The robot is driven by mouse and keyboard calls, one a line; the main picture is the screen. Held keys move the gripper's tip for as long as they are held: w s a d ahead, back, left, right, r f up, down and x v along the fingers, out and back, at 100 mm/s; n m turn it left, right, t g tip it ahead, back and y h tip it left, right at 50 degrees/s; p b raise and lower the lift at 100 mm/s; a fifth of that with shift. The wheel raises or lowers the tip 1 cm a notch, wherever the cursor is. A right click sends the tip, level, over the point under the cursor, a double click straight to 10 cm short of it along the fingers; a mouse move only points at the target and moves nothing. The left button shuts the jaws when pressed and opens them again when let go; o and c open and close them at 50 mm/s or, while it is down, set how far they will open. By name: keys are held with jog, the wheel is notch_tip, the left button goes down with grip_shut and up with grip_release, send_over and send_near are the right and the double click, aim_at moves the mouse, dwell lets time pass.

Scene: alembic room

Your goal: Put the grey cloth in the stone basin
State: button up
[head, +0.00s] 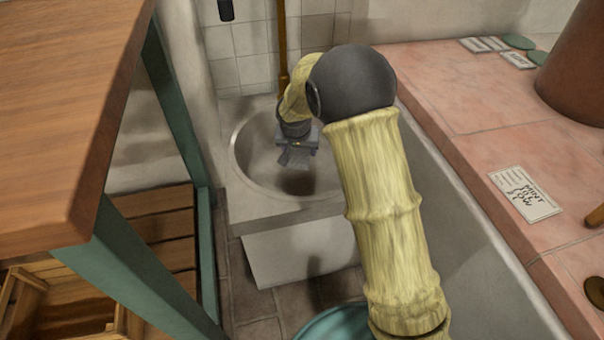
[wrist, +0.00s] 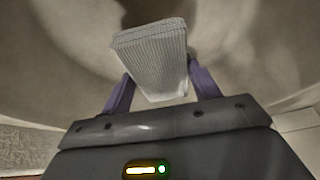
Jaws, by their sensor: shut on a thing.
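The grey cloth (wrist: 155,60) shows in the wrist view as a folded, ribbed piece between the two purple fingers of my gripper (wrist: 160,88). My gripper is shut on it. In the head view my gripper (head: 296,158) points down over the stone basin (head: 243,150), and the cloth hangs below it as a small grey shape. The cloth appears to be above the basin floor, with a dark shadow beneath it. The round basin wall (wrist: 60,60) fills the background of the wrist view. My arm hides the basin's right side in the head view.
A wooden-topped table (head: 70,100) with green legs stands at the left, with a wooden crate (head: 60,300) below. A pink tiled counter (head: 450,100) runs along the right, bearing a paper card (head: 525,193) and a brown cylinder (head: 575,75). A copper pipe (head: 282,40) rises behind the basin.

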jog(key=b, duration=0.3)
send_over(302, 173)
jog(key=s, duration=0.2)
jog(key=f, duration=0.5)
jog(key=shift+w+a, duration=0.15)
jog(key=shift+w, duration=0.05)
jog(key=shift+p, duration=0.3)
jog(key=shift+w+f, duration=0.1)
jog(key=shift+f, duration=0.1)
jog(key=shift+f+b, duration=1.3)
jog(key=shift+f, duration=0.35)
jog(key=shift+f, duration=0.15)
jog(key=o, duration=1)
jog(key=shift+c, duration=0.2)
